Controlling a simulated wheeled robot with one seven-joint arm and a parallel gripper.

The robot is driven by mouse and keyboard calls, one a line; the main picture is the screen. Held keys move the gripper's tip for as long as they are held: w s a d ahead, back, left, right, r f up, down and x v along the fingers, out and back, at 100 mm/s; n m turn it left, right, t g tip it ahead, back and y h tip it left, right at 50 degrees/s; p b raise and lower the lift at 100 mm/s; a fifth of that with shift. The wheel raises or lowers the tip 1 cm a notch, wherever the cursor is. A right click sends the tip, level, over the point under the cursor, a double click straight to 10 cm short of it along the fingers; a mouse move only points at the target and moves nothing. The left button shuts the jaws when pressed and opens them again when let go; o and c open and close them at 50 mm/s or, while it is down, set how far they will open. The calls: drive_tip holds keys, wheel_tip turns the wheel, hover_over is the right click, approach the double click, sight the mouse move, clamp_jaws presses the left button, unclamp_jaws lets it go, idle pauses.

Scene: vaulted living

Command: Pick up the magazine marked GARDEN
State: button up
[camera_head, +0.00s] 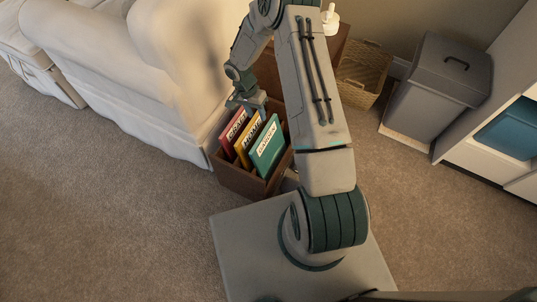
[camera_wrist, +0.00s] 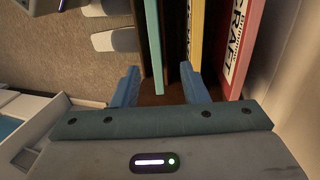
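The teal magazine (camera_head: 265,153) stands in a wooden box, front-most of three; its cover word looks like GARDEN but is small. The yellow magazine (camera_head: 243,146) and the red magazine (camera_head: 229,133) stand behind it; the red one, marked CRAFT, also shows in the wrist view (camera_wrist: 236,42). My gripper (camera_head: 250,103) is over the back of the box, partly hidden by my arm. In the wrist view my gripper (camera_wrist: 158,78) is open. The teal magazine's edge (camera_wrist: 154,40) appears between its fingers, with no clear contact; whether the fingers reach down past it I cannot tell.
The wooden box (camera_head: 235,178) has dividers and stands on carpet beside a white-covered sofa (camera_head: 130,60). A wicker basket (camera_head: 362,72), a grey lidded bin (camera_head: 435,85) and a white shelf unit with a teal bin (camera_head: 510,130) stand to the right. Carpet at left is clear.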

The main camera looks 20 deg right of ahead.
sight(265, 138)
drive_tip(key=shift+s+b+x, duration=0.2)
drive_tip(key=shift+b+x, duration=0.4)
drive_tip(key=shift+x, duration=1.65)
drive_tip(key=shift+s+b+x, duration=0.2)
drive_tip(key=shift+b+x, duration=0.35)
drive_tip(key=shift+x, duration=1.7)
drive_tip(key=shift+s+b+x, duration=0.25)
drive_tip(key=shift+b+x, duration=0.35)
drive_tip(key=shift+x, duration=1.65)
drive_tip(key=shift+a+r, duration=0.1)
drive_tip(key=shift+c, duration=0.3)
clamp_jaws()
